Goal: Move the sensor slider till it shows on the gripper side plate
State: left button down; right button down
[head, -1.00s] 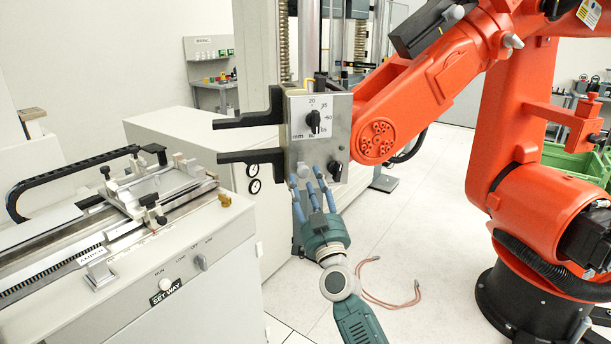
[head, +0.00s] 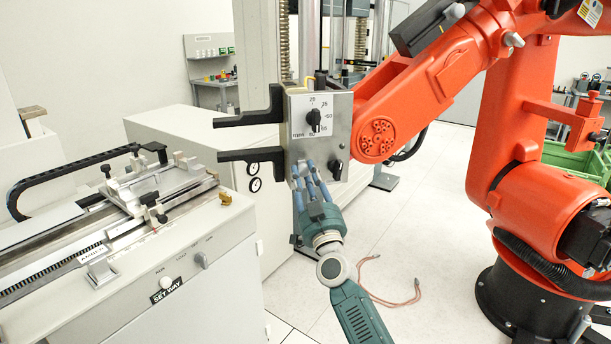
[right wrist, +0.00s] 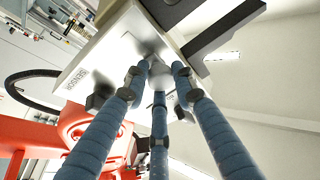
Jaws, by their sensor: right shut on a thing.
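The grey metal side plate (head: 328,146) sits on the end of the orange robot's arm, with a numbered dial and knob on its face. My right gripper (head: 307,174) is at its lower edge, fingers pointing up. In the right wrist view, its three blue fingers close in on a small metal part (right wrist: 158,70) on the underside, which seems to be the sensor slider. The fingertips cover much of this part. The word SENSOR shows on the housing (right wrist: 97,68) beside it. My left gripper is out of view.
Two black jaws (head: 248,155) stick out to the left of the plate. A grey bench machine (head: 215,260) with a rail and carriage stands at the left. The orange robot (head: 505,130) fills the right. A reddish cable (head: 395,302) lies on the open floor.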

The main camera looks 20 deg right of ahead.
jog(key=shift+r+p, duration=0.3)
jog(key=shift+r, duration=0.1)
jog(key=c, duration=1.4)
grip_release()
jog(key=v, duration=1.2)
jog(key=shift+f, duration=0.1)
